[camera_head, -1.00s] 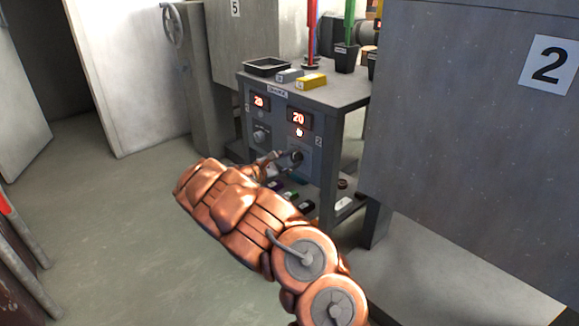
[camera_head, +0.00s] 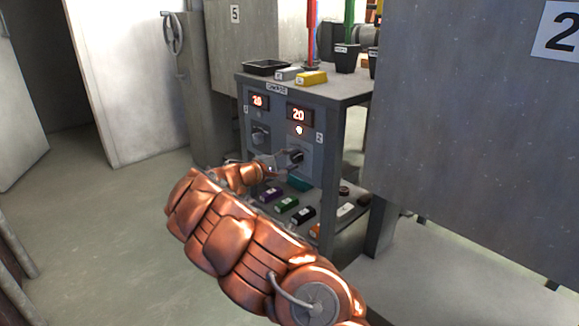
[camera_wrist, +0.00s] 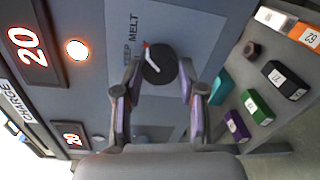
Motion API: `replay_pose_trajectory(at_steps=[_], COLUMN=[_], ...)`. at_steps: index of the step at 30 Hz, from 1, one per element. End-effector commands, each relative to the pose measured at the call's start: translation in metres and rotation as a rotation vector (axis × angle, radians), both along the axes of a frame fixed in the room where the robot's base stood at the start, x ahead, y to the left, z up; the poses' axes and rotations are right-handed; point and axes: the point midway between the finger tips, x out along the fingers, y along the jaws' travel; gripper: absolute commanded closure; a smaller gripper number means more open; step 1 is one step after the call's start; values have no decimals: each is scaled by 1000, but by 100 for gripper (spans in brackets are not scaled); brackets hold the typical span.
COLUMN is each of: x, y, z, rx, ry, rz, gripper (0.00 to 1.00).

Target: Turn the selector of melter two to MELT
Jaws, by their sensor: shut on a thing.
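The selector of melter two is a round dark knob (camera_wrist: 165,68) on a grey-blue panel. It also shows in the head view (camera_head: 296,156), below the right display and by the 2 label. Its white pointer with a red tip points up and left in the wrist view, between the printed words KEEP (camera_wrist: 127,57) and MELT (camera_wrist: 132,26). My gripper (camera_wrist: 158,78) has one finger on each side of the knob and is shut on it. In the head view my gripper (camera_head: 283,162) reaches the panel from the left. The fingers' exact contact spots are hard to see.
The right display (camera_head: 299,114) reads 20, with a lit lamp (camera_head: 298,131) below it. A left display (camera_head: 258,101) and left knob (camera_head: 261,135) are close by. Several coloured blocks lie on the lower shelf (camera_head: 340,225). A large grey cabinet (camera_head: 450,120) stands right.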

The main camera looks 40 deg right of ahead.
Motion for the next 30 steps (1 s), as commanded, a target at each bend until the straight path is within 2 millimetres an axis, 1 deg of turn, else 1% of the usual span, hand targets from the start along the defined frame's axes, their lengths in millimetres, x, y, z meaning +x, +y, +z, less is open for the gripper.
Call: replay_pose_trajectory(at_steps=[6,19,20,27,30], x=[0,0,0,0,0], y=[0,0,0,0,0], z=[0,0,0,0,0], rx=[-1,-1,-1,-1,-1], ry=[-45,-52,-52,-51,-51], rz=[1,1,1,1,0], gripper=[95,95,59,34,34])
